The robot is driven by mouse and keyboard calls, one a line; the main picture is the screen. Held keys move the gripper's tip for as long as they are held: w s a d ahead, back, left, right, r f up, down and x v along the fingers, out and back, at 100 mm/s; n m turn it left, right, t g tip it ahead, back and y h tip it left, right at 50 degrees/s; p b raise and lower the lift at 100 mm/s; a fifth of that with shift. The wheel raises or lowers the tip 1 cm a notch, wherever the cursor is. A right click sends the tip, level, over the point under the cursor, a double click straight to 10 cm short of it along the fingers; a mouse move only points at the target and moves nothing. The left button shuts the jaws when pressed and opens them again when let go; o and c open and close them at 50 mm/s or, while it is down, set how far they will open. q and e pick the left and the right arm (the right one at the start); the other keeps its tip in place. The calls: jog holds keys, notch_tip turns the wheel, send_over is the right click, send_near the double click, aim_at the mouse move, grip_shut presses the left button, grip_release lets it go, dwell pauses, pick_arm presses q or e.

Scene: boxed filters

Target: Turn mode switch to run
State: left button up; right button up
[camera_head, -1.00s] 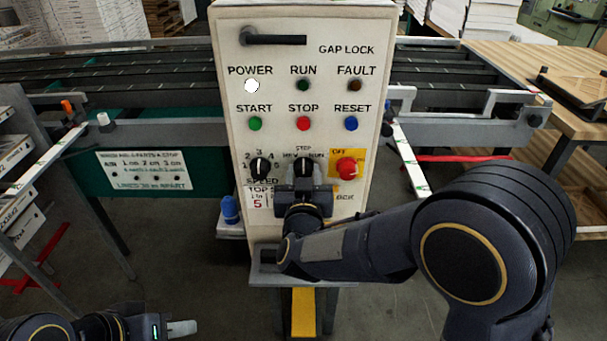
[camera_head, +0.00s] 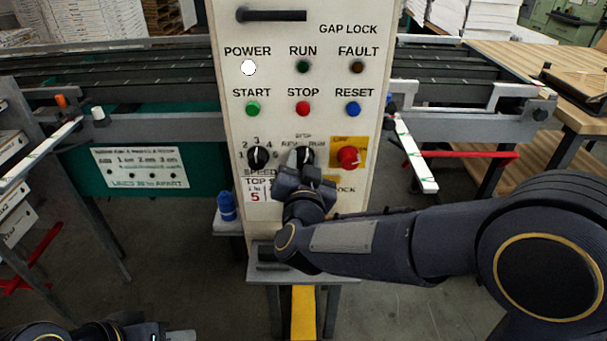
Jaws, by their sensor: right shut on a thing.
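The black mode switch (camera_head: 307,154) is on the cream control panel (camera_head: 240,130), between the speed knob and the red knob. STOP is marked above it, REV to its left and RUN to its right. My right gripper (camera_head: 302,162) is shut on the switch, its wrist below and in front of the panel. The gripper is tilted, and the visible part of the switch appears turned toward RUN. The fingers hide part of it, so its exact position is unclear. My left gripper (camera_head: 180,336) is partly visible at the bottom left edge, away from the panel; its jaws are unclear.
The speed knob (camera_head: 258,158) is close on the left and the red knob (camera_head: 348,157) on the right. Above are the START (camera_head: 253,109), STOP (camera_head: 303,108) and RESET (camera_head: 353,109) buttons. A blue cylinder (camera_head: 226,206) stands left of the panel.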

jog(key=shift+d+m+b, duration=0.1)
jog(key=shift+m+b, duration=1.8)
jog(key=shift+m, duration=0.4)
jog(key=o, duration=0.9)
jog(key=shift+o, duration=0.2)
jog(key=shift+s, duration=0.1)
jog(key=s, duration=0.7)
jog(key=shift+s, duration=0.3)
